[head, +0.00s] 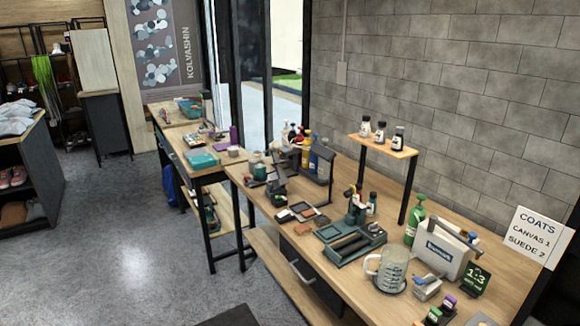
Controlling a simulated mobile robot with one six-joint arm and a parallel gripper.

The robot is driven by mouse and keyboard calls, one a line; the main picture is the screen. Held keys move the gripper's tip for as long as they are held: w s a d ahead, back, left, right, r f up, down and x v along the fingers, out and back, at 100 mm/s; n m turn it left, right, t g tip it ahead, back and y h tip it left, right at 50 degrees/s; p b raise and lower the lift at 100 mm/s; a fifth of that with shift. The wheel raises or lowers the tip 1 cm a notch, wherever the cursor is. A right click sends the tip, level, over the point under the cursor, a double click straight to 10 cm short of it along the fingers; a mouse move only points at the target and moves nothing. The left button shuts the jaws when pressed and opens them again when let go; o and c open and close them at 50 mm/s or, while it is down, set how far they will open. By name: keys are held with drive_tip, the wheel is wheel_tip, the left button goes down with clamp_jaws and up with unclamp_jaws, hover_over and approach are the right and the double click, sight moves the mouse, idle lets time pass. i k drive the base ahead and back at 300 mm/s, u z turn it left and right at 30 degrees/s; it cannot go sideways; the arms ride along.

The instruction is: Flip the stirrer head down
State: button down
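A small dark machine (278,187) stands on the long wooden workbench (440,212), towards its far left end. Its upper part looks tilted up, and it is the likeliest stirrer, but it is too small here to be sure. A dark green upright device (355,212) stands nearer the middle of the bench, behind a dark green tray (352,246). I cannot tell whether it has a hinged head. My gripper is not in view.
A clear measuring jug (388,272), a white carrier box (443,250) and a green bottle (414,222) crowd the bench's right part. Spray bottles (298,140) and a dark rack (320,172) stand behind the machine. Open grey floor (150,250) lies left of the bench.

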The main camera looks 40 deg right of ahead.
sight(274, 145)
drive_tip(key=u, duration=0.05)
drive_tip(key=i, duration=1)
drive_tip(key=z, duration=0.05)
